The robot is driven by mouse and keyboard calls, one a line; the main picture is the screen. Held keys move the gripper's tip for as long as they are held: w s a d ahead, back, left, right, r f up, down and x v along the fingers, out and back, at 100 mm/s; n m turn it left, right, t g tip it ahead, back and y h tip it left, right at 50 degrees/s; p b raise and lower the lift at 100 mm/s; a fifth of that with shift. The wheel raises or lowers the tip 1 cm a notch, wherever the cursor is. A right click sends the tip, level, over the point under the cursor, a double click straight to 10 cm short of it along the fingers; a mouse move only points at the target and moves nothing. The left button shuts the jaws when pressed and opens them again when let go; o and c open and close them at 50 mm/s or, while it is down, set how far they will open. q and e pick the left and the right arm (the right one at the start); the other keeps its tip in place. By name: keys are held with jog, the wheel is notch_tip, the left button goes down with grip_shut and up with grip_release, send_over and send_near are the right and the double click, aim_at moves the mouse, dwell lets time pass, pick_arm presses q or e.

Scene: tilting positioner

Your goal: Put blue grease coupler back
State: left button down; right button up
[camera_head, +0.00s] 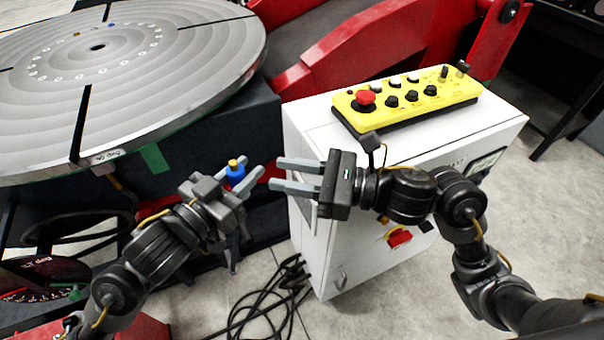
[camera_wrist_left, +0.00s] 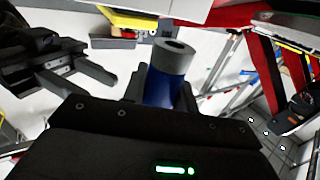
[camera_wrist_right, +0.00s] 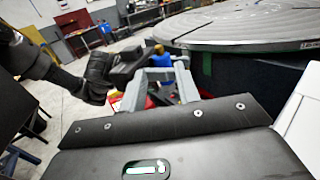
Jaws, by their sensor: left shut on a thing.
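The blue grease coupler (camera_head: 236,177) has a brass-coloured end in the head view. My left gripper (camera_head: 256,170) is shut on it and holds it in the air, in front of the positioner's dark base. In the left wrist view the coupler (camera_wrist_left: 159,90) shows a blue body and a grey hollow end. My right gripper (camera_head: 275,174) is open and empty, its fingers pointing left towards the left gripper, with a small gap between them. The right wrist view shows the coupler (camera_wrist_right: 161,60) beyond the right gripper's spread fingers (camera_wrist_right: 160,72).
The large round positioner table (camera_head: 190,70) is at upper left. A white cabinet (camera_head: 350,255) stands under my right arm, with a yellow button box (camera_head: 425,102) on top. Red positioner arms (camera_head: 400,45) are behind. Black cables (camera_head: 270,305) lie on the floor.

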aim_at(238, 167)
jog(key=x, duration=1)
jog(key=shift+c, duration=0.4)
jog(key=c, duration=0.5)
pick_arm(q)
jog(key=c, duration=1)
grip_release()
pick_arm(e)
jog(key=shift+c, duration=0.4)
